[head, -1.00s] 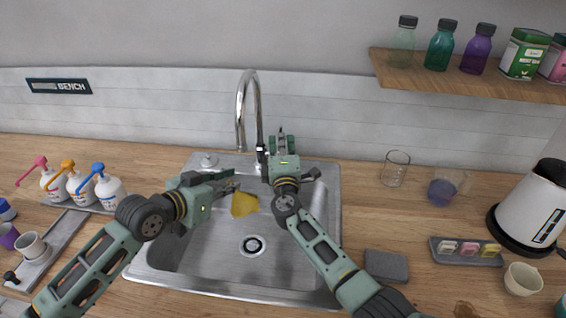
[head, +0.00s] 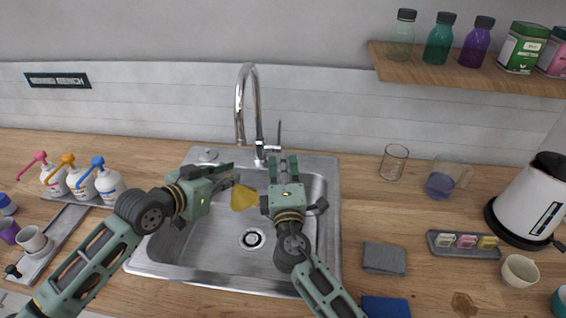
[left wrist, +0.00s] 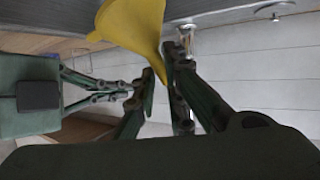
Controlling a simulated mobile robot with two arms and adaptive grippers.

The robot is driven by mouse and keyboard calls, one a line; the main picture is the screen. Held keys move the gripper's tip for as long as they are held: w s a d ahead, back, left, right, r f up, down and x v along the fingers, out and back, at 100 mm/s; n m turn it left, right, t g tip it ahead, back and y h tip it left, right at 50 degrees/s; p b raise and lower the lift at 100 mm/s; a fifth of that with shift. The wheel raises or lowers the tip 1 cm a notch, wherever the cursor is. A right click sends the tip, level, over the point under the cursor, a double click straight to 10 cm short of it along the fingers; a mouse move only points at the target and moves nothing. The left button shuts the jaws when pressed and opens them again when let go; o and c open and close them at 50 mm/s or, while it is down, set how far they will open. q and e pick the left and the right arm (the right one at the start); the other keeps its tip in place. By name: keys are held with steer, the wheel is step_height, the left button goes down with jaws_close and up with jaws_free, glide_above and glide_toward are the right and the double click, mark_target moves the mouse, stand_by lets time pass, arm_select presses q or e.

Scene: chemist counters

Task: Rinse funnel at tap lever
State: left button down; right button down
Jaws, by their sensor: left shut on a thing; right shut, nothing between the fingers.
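The yellow funnel (head: 243,197) is held over the sink basin by my left gripper (head: 230,181), below and close to the tap's spout. In the left wrist view the funnel (left wrist: 138,22) shows large at the top, with the fingers (left wrist: 163,75) shut on its narrow part. The chrome tap (head: 257,110) stands behind the sink (head: 190,262), and its lever (head: 279,135) points up at the right side. My right gripper (head: 283,168) is shut and empty, in front of and below the lever, apart from it. No water stream is visible.
Pump bottles (head: 82,184) stand left of the sink. A glass (head: 394,162), a beaker (head: 440,185), a grey sponge or cloth (head: 384,257), a small tray (head: 464,244) and a kettle (head: 527,203) are to the right. A shelf (head: 470,72) hangs above.

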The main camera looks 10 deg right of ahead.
arm_select(q)
steer(key=shift+s+r+p, duration=0.1)
steer(key=shift+s+p, duration=0.3)
steer(key=shift+p, duration=0.05)
steer(key=s+a+p, duration=0.1)
steer(key=s+p, duration=0.4)
steer(key=s, duration=0.2)
stand_by(0.5)
steer(key=shift+s, duration=0.1)
stand_by(0.8)
